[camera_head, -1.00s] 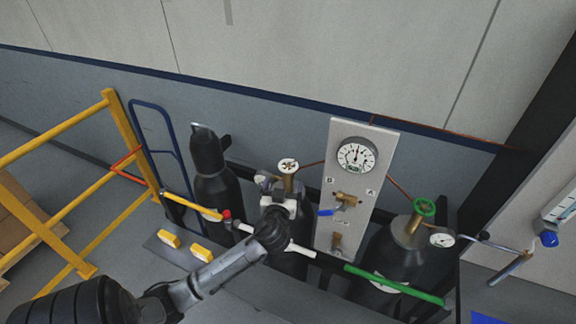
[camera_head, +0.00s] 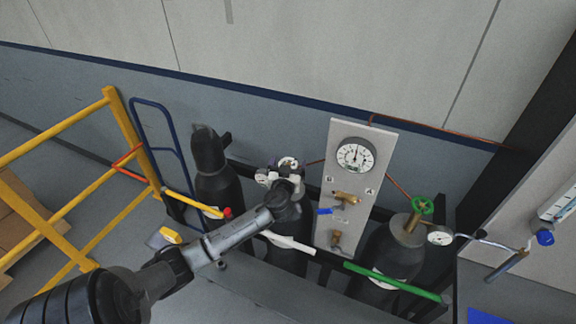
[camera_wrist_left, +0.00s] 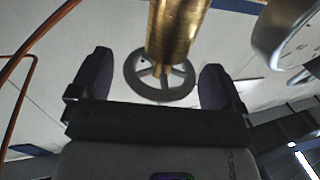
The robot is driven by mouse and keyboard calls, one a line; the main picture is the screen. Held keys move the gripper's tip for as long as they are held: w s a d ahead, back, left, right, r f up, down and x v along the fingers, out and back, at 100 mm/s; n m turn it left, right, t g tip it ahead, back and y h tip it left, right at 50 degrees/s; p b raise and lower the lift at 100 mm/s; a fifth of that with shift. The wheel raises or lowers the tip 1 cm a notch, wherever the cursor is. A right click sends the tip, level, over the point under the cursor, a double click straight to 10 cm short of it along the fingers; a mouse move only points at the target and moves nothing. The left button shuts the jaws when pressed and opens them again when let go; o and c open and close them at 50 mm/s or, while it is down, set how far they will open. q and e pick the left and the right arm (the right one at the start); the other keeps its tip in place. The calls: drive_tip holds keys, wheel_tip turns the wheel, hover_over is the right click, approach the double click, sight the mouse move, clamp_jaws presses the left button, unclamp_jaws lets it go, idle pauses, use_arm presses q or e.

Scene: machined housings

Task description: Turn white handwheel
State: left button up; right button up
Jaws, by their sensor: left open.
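The white handwheel (camera_head: 288,162) sits on the brass valve of the middle dark gas cylinder (camera_head: 290,258). In the head view my left gripper (camera_head: 281,176) is at the valve and hides most of its brass body. In the left wrist view the handwheel (camera_wrist_left: 162,93) looks grey in shade, a spoked ring beyond the brass valve stem (camera_wrist_left: 178,30). My left gripper is open, one dark finger on each side of the wheel, with gaps visible between fingers and rim. My right gripper is out of view.
A gauge panel (camera_head: 328,225) with brass valves stands just right. A cylinder with a green handwheel (camera_head: 422,205) stands farther right, a capped cylinder (camera_head: 220,185) left. Coloured retaining bars cross in front. A yellow railing (camera_head: 70,197) is at left. A round gauge (camera_wrist_left: 292,35) is close to the fingers.

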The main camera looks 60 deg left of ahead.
use_arm(q)
drive_tip(key=shift+c, duration=0.3)
drive_tip(key=c, duration=0.9)
drive_tip(key=shift+o, duration=0.2)
